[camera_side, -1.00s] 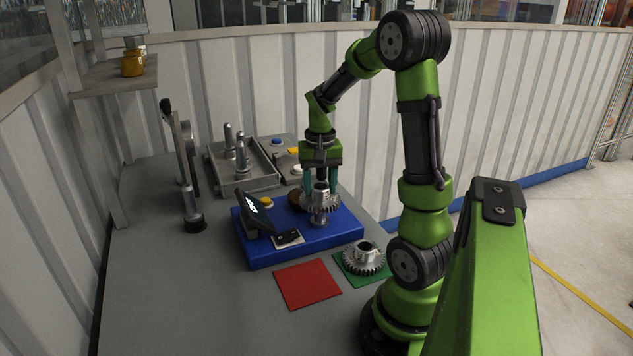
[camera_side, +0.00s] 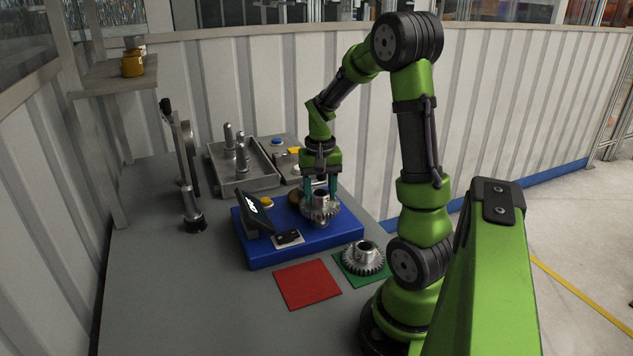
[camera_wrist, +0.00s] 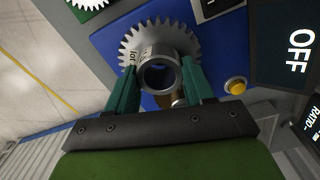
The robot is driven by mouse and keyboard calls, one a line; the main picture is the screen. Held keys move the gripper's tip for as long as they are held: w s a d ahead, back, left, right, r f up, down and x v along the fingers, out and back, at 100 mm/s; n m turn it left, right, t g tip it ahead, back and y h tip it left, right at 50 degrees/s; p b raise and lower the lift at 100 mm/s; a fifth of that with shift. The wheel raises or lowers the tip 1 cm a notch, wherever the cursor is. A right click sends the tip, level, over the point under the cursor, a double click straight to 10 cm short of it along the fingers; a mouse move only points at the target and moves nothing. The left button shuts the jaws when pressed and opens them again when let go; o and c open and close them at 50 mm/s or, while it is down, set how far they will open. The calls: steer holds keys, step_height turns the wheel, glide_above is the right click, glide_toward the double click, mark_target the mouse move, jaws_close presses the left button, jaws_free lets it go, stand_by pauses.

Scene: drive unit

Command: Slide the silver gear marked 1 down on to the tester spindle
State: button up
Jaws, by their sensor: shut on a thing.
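A silver toothed gear (camera_side: 318,211) with a raised hub is between the teal fingers of my gripper (camera_side: 321,196), over the blue tester (camera_side: 341,236). My gripper is shut on its hub. In the wrist view the gear (camera_wrist: 131,48) shows its teeth, a label on the hub and an open bore between the fingertips (camera_wrist: 158,78). I cannot read a 1 on it. The spindle is hidden by the gear in the side view, and I cannot tell how far it sits inside the bore. A second silver gear (camera_side: 362,261) lies on the green mat (camera_side: 345,269).
The tester's tilted screen (camera_side: 256,212) reads OFF in the wrist view (camera_wrist: 292,45); a yellow button (camera_wrist: 236,86) is near it. A red mat (camera_side: 307,284) lies empty in front. A metal tray with posts (camera_side: 243,182) stands behind left. A press-like stand (camera_side: 192,195) is farther left.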

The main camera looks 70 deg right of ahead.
mark_target(320, 201)
steer(key=shift+f, duration=0.35)
steer(key=shift+f, duration=1.35)
steer(key=o, duration=1.1)
steer(key=shift+c, duration=0.2)
steer(key=shift+r, duration=3.55)
step_height(320, 201, up, 17)
